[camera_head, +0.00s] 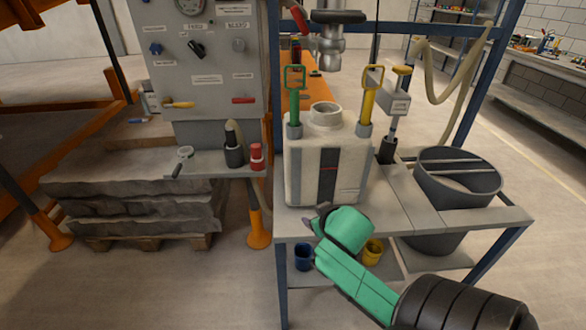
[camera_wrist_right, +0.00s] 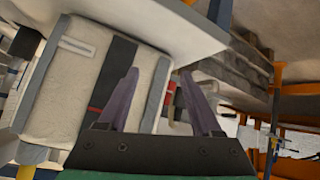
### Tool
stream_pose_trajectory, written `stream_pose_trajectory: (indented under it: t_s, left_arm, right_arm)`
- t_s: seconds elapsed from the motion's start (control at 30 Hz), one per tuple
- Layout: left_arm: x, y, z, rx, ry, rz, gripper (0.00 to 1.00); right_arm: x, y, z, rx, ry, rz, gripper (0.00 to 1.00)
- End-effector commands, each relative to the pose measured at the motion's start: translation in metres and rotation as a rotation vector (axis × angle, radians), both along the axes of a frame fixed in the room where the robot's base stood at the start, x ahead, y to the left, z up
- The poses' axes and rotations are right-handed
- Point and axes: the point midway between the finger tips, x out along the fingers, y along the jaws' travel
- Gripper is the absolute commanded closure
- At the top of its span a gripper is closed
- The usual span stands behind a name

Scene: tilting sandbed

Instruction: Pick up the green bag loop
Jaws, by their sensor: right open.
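The green bag loop (camera_head: 294,80) stands upright at the left top corner of the pale bag (camera_head: 310,178), its green strap rising from a grey holder. My right gripper (camera_head: 319,217) is low in front of the bag, well below the loop and apart from it. In the right wrist view my right gripper (camera_wrist_right: 163,97) has its two purple-grey fingers spread with nothing between them. The bag with its dark stripe also shows there (camera_wrist_right: 70,90). I cannot make out the green loop in the wrist view. My left gripper is not in view.
A yellow loop (camera_head: 372,82) stands at the bag's right corner. A metal spout (camera_head: 331,45) hangs above the bag. A control panel (camera_head: 208,75) and a small shelf with red and black items are left. A grey bin (camera_head: 458,195) stands right of the table (camera_head: 420,218).

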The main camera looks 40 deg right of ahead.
Motion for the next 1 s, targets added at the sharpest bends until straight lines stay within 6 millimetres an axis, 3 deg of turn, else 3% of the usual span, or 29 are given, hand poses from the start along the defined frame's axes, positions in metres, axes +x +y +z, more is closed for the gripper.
stream_pose_trajectory:
  t_s: [0.03, 0.13, 0.2, 0.3, 0.43, 0.7, 1.0]
  left_arm:
    - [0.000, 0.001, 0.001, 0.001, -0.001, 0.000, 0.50]
    - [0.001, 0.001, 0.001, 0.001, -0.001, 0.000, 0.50]
    - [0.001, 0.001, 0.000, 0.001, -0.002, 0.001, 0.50]
    - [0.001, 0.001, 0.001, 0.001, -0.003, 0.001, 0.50]
    - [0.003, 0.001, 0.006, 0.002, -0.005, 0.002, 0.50]
    - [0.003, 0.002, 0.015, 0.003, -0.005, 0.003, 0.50]
    - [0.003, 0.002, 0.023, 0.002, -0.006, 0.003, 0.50]
  right_arm:
    - [0.018, -0.020, 0.055, -0.046, -0.157, -0.029, 0.34]
    - [0.045, -0.036, 0.160, -0.074, -0.477, -0.038, 0.34]
    - [0.054, -0.033, 0.214, -0.071, -0.637, -0.009, 0.34]
    - [0.059, -0.026, 0.253, -0.059, -0.749, 0.026, 0.34]
    - [0.076, -0.031, 0.262, -0.057, -0.765, 0.032, 0.34]
    - [0.138, -0.053, 0.260, -0.058, -0.762, 0.030, 0.34]
    - [0.169, -0.062, 0.263, -0.059, -0.763, 0.030, 0.34]
